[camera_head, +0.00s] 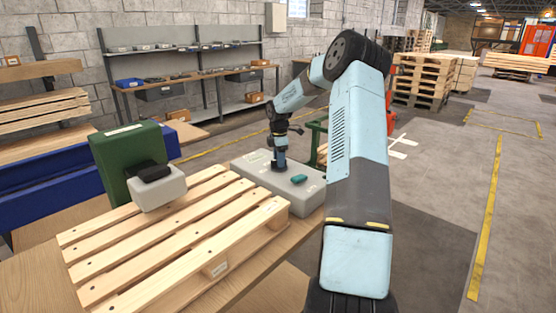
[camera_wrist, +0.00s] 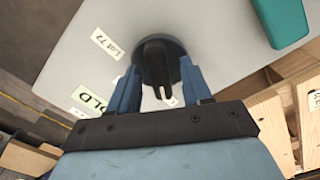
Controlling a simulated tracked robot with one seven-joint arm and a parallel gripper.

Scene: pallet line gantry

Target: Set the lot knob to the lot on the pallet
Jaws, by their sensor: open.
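A grey control box (camera_head: 310,198) stands on the bench beside the wooden pallet (camera_head: 165,240). In the wrist view, a round black knob (camera_wrist: 155,52) with a raised bar sits on the box's grey face (camera_wrist: 215,35). My gripper (camera_wrist: 159,70) is open, with one blue finger on each side of the knob; I cannot tell whether they touch it. A label reading "Lot 72" (camera_wrist: 108,43) lies left of the knob, and other labels are partly hidden by my gripper. In the head view, my gripper (camera_head: 279,166) points down at the box and hides the knob. A pallet tag (camera_head: 218,268) is too small to read.
A teal piece (camera_head: 299,179) sits on the box near my gripper. A green machine with a grey head (camera_head: 130,160) stands at the pallet's far left. Shelving (camera_head: 190,75) lines the wall, and stacked pallets (camera_head: 420,82) stand behind. The floor at right is clear.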

